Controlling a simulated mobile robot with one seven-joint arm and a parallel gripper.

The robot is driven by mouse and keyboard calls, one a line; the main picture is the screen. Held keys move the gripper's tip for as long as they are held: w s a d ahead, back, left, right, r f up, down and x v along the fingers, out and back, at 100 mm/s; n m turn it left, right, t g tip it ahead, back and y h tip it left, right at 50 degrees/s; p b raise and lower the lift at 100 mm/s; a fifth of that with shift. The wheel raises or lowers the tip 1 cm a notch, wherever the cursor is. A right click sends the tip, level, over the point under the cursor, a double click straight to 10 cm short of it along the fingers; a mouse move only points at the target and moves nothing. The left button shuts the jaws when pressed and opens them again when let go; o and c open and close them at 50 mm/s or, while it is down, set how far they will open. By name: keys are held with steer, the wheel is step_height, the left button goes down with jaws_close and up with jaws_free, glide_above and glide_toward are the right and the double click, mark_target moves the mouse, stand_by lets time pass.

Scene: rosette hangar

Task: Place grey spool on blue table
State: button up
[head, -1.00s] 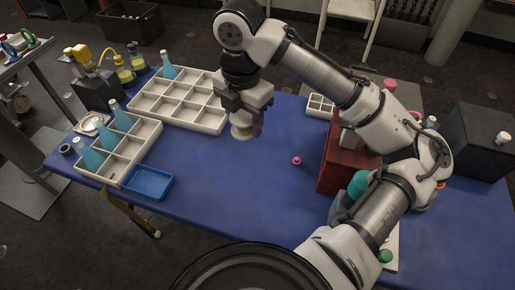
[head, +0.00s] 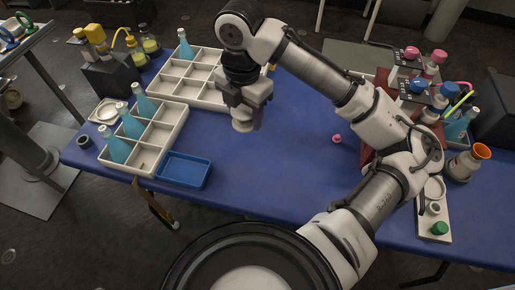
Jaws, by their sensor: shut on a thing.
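The grey spool (head: 243,125) hangs below my gripper (head: 245,102) in the head view, over the middle-left of the blue table (head: 290,150). My gripper points down and is shut on the spool's upper part, which the fingers partly hide. The spool looks upright. The gap between its underside and the table top is hard to judge from this angle.
A white divided crate (head: 187,85) stands behind left, and another with blue bottles (head: 147,150) at left. A blue tray (head: 184,170) lies at the front edge. A small pink item (head: 337,139) is right of the spool. Bottles crowd the right side.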

mark_target(247, 161)
step_height(247, 161, down, 17)
steer(key=shift+b, duration=0.55)
steer(key=shift+f+b, duration=0.25)
steer(key=shift+b, duration=0.05)
steer(key=o, duration=1)
steer(key=shift+r, duration=0.1)
steer(key=shift+c, duration=0.2)
step_height(247, 161, up, 12)
steer(key=p, duration=0.1)
steer(key=shift+r+p, duration=0.2)
steer(key=shift+p, duration=0.1)
